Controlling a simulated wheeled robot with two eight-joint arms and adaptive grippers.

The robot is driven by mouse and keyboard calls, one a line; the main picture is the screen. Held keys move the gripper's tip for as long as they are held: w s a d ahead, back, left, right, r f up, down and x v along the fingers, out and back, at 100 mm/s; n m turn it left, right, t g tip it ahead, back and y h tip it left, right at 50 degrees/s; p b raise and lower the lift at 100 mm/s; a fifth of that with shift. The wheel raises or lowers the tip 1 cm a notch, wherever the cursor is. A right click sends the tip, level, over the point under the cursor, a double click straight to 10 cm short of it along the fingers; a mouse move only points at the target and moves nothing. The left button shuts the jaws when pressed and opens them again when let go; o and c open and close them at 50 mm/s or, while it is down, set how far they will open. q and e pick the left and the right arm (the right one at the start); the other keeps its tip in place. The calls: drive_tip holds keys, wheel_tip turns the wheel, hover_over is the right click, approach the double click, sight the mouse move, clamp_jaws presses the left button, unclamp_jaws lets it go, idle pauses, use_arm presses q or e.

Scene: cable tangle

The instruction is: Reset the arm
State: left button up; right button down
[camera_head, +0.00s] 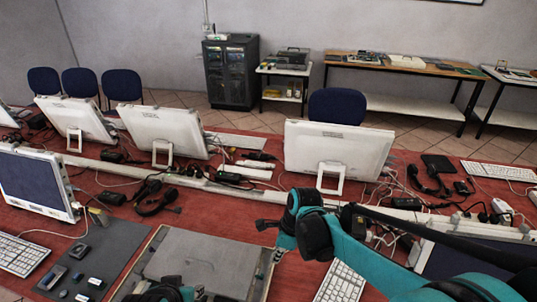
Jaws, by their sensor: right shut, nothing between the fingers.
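My right arm, teal and black, comes in from the lower right and reaches over the red desk. Teal and dark parts of mine show at the bottom edge, left of centre. No fingers of my left gripper show there.
The red desk (215,215) carries white monitors (335,148), keyboards (19,254) and tangled black cables (155,195). A grey mat (105,262) with small devices lies at lower left. Blue chairs, a dark cabinet (231,70) and side tables stand behind.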

drive_tip(key=s+d+r+n+t+h, duration=0.1)
drive_tip(key=s+d+r+n+t, duration=0.2)
drive_tip(key=s+d+n, duration=0.3)
drive_tip(key=s+d+r+n+t+h, duration=0.1)
drive_tip(key=s+d+r+n+t, duration=0.2)
drive_tip(key=s+d+n, duration=0.4)
drive_tip(key=n, duration=0.8)
drive_tip(key=shift+s+d+r+h, duration=0.15)
drive_tip(key=shift+d+r+h, duration=0.1)
drive_tip(key=shift+h, duration=0.15)
